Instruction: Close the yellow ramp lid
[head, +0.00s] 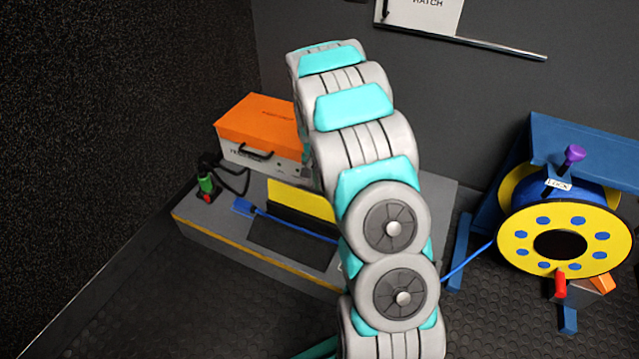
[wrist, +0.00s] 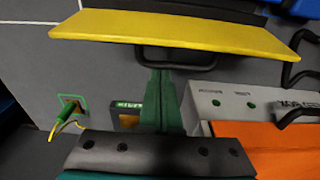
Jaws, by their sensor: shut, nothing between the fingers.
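The yellow ramp lid (head: 301,200) stands raised on the grey platform, with a dark band below the yellow; my arm covers its right part in the head view. In the wrist view the yellow lid (wrist: 175,31) spans the top as a wide flat panel. A dark looped bar (wrist: 207,62) shows just below its edge. My gripper (wrist: 160,72) is shut and empty, its green fingers together. The fingertips appear close to the lid's edge and the dark bar; I cannot tell whether they touch. In the head view my gripper is hidden behind my arm.
An orange-topped case (head: 262,124) stands behind the lid. A blue cable (head: 290,225) crosses the dark area (head: 285,248) in front. A green connector (head: 206,185) is at the left. A yellow cable reel (head: 510,245) stands right. The floor in front is clear.

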